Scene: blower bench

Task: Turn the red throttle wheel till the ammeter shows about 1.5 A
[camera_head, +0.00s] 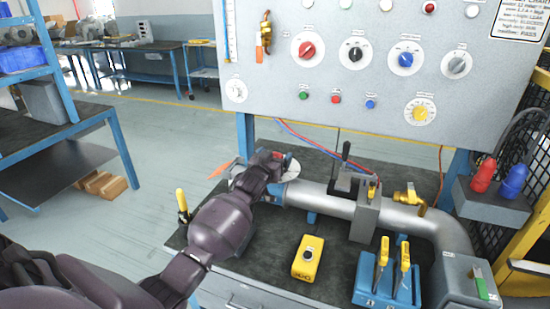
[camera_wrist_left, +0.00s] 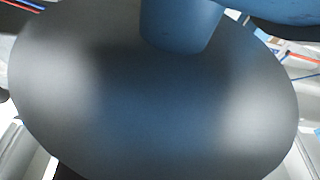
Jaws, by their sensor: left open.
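My left arm reaches over the bench, and my left gripper (camera_head: 273,164) is at the left end of the grey pipe (camera_head: 325,203), below the panel. A pale disc (camera_head: 292,168) with a small red patch shows partly behind the gripper. I cannot tell whether this is the throttle wheel. In the left wrist view a dark, smooth disc (camera_wrist_left: 150,110) with a blue cylinder (camera_wrist_left: 180,22) above it fills most of the picture. The gripper is open; contact cannot be made out. No ammeter can be picked out. My right gripper is not in view.
The grey panel (camera_head: 270,110) stands behind the pipe, with a red knob (camera_head: 307,49) and other coloured knobs. Bare bench top shows around the yellow box.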

